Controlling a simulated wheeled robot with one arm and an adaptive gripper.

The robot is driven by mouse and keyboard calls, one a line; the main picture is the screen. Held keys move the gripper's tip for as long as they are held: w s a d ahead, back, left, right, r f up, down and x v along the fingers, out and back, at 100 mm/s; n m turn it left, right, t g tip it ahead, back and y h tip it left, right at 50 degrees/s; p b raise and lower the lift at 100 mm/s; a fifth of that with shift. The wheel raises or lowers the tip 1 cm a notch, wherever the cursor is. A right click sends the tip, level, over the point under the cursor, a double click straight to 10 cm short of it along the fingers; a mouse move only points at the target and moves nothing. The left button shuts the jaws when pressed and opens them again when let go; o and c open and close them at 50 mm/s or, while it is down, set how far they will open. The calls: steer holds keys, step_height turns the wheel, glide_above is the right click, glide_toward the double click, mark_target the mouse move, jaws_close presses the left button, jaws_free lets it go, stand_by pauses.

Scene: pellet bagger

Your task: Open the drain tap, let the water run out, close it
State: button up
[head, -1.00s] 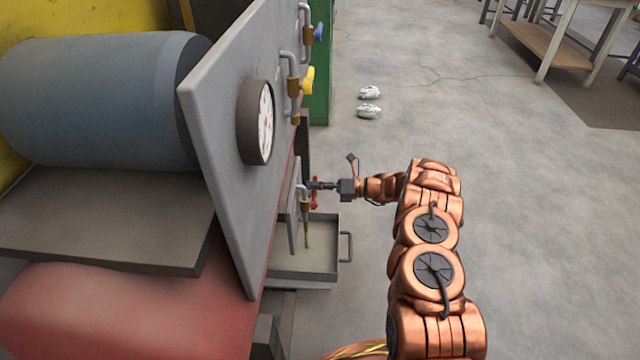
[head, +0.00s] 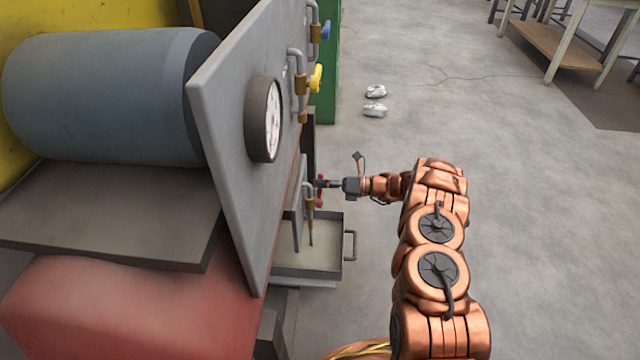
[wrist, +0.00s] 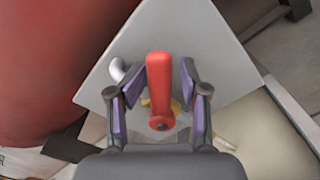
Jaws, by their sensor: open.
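The drain tap has a brass body (head: 310,203) below a grey bent pipe, low on the machine. Its red handle (head: 320,191) is partly hidden by my gripper in the head view. In the wrist view the red lever handle (wrist: 160,88) points up the picture, between my fingers. My gripper (wrist: 160,76) is open, one finger on each side of the handle, with a visible gap on both sides. It also shows at the tap in the head view (head: 328,184). Under the tap is a shallow drain tray (head: 325,270). I cannot tell whether water runs from the thin spout.
A pressure gauge (head: 264,120) sits on the grey panel (head: 232,150) above. A yellow valve (head: 316,77) and a blue valve (head: 325,31) are farther along. The tray's handle (head: 350,246) sticks out into the aisle. The floor to the right is mostly free; white shoe-like items (head: 375,101) lie there.

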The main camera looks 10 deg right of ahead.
steer(key=v, duration=0.8)
stand_by(0.4)
steer(key=shift+c, duration=0.4)
